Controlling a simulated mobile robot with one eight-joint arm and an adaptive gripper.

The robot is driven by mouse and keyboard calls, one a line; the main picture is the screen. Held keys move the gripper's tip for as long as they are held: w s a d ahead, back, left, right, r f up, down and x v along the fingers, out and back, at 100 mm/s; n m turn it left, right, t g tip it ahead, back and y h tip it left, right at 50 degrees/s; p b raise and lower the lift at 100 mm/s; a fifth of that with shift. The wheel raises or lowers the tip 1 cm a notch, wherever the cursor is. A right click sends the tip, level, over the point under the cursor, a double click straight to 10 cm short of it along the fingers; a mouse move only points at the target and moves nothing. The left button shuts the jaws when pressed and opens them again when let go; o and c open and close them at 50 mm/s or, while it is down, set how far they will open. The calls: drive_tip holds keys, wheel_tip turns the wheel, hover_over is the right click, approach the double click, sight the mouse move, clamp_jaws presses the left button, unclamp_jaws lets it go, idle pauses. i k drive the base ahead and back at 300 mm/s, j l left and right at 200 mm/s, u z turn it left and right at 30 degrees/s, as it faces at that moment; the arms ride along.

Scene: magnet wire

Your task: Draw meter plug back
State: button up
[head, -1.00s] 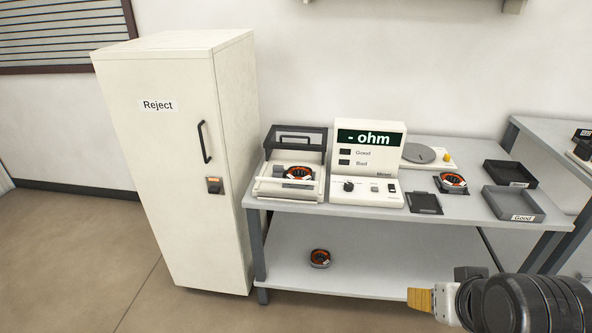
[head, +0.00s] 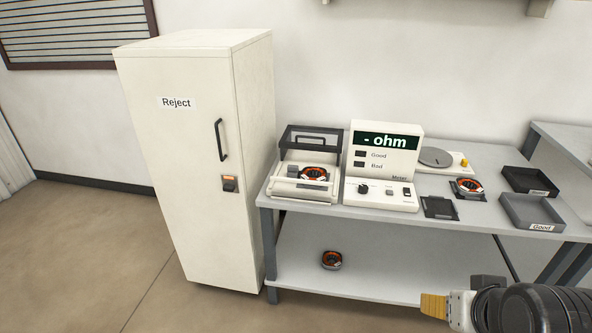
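The meter (head: 385,166) is a white box on the table, with a dark display reading "- ohm" and Good and Bad lamps that look dark. Left of it stands a white test fixture (head: 303,191) with its dark-framed lid raised. An orange and black wire coil (head: 318,173) sits in the fixture. A small grey block (head: 292,171) is beside the coil's left side; I cannot tell whether it is the meter plug or whether it touches the coil. My gripper (head: 433,306), with a yellow tip, is low at the bottom right, in front of the table and apart from everything. Its fingers are not clearly separable.
A tall white Reject cabinet (head: 190,165) stands shut at the left. Another coil lies on the lower shelf (head: 380,279). Right of the meter are a dark pad (head: 440,208), a coil (head: 467,188), a round-plate scale (head: 434,157) and two dark trays, the nearer labelled Good (head: 535,214).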

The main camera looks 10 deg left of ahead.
sight(294, 171)
drive_tip(key=i+j+z, duration=0.2)
drive_tip(key=i+j, duration=0.2)
drive_tip(key=i+j+z, duration=0.25)
drive_tip(key=j, duration=0.25)
drive_tip(key=i, duration=0.1)
